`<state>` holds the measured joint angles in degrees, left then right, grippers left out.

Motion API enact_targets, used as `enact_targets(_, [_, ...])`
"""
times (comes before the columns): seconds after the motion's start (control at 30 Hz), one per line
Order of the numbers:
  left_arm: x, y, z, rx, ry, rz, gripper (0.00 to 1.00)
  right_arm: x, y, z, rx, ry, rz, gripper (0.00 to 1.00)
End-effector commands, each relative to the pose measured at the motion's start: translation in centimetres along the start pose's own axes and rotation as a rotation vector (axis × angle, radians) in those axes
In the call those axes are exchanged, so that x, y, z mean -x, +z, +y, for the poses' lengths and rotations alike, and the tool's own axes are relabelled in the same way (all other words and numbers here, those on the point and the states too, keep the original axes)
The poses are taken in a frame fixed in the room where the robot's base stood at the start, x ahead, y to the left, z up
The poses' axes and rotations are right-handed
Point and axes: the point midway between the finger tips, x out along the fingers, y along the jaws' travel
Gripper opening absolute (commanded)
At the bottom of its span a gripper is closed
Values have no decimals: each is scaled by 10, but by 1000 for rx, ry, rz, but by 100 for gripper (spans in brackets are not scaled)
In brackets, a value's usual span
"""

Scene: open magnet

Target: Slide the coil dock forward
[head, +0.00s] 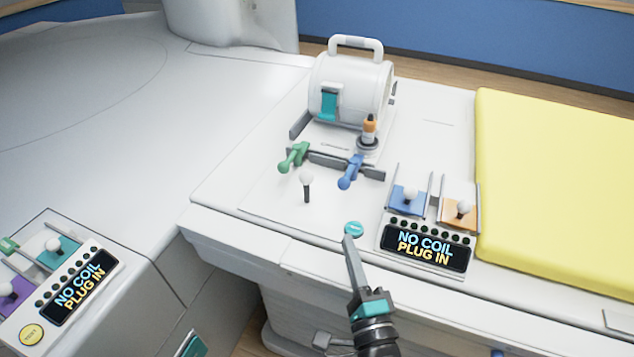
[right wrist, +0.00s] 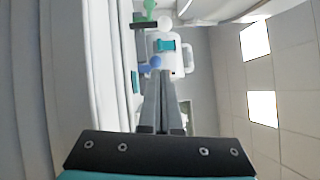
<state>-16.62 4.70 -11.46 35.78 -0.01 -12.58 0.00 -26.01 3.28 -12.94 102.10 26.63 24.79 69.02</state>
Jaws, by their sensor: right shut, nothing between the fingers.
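The coil dock (head: 345,161) sits on the white patient table, with a white drum-shaped coil (head: 352,88) on it that has a handle on top and a teal latch. A green lever (head: 293,157) and a blue lever (head: 350,172) stand at its front corners. A white-knobbed peg (head: 307,186) rises from the table in front. My left gripper is out of view.
A control panel (head: 425,244) reading "NO COIL PLUG IN" and blue and orange sliders are right of the gripper. A yellow mattress (head: 555,180) lies farther right. A second panel (head: 80,285) is at lower left. An orange-topped plug (head: 369,130) stands beside the coil.

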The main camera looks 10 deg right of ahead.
Motion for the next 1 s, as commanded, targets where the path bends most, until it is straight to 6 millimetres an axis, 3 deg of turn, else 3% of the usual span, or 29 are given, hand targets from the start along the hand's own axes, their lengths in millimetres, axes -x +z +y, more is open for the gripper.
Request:
enact_targets(0.47, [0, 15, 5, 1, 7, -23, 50, -8, 0, -1, -1, -4, 1, 0])
enact_targets(1.0, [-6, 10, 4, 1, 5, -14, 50, -99, 0, 0, -2, -3, 1, 0])
